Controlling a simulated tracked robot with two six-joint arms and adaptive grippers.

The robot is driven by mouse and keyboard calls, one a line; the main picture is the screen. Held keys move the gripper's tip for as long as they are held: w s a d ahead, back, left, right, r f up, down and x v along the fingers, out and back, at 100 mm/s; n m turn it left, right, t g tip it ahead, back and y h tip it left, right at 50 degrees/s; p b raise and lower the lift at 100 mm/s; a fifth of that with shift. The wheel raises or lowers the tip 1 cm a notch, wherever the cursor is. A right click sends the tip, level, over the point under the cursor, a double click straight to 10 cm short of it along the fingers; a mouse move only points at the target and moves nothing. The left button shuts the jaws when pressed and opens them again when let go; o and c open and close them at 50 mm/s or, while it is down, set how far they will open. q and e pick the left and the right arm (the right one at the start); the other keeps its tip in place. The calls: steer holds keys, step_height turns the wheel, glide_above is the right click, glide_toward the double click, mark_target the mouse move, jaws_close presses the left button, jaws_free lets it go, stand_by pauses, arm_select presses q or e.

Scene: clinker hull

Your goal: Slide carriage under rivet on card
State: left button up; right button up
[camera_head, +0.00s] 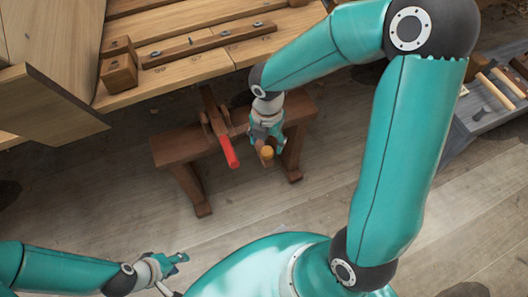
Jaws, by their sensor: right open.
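A dark wooden rail (208,45) with several small dark metal studs lies along the pale planks at the top left. A brown wooden block (119,69) sits at its left end; I cannot tell whether this is the carriage, and I cannot pick out the card. My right gripper (266,148) is open and points down over the right part of a low wooden bench, close to a small orange, round-ended thing (266,153). I cannot tell whether they touch. My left gripper (176,274) is low at the left, with its fingers spread, over the floor and away from the bench.
The low bench (176,149) carries a wooden clamp-like tool with a red handle (229,152). A grey tool tray (470,127) with wooden-handled tools stands at the right. A large board (45,105) juts out at the left. The floor around the bench is mostly clear.

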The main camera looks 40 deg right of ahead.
mark_target(266, 150)
steer(key=shift+f+b, duration=0.55)
steer(key=shift+f, duration=1.45)
arm_select(q)
steer(key=shift+f, duration=0.8)
arm_select(e)
steer(key=shift+c, duration=0.3)
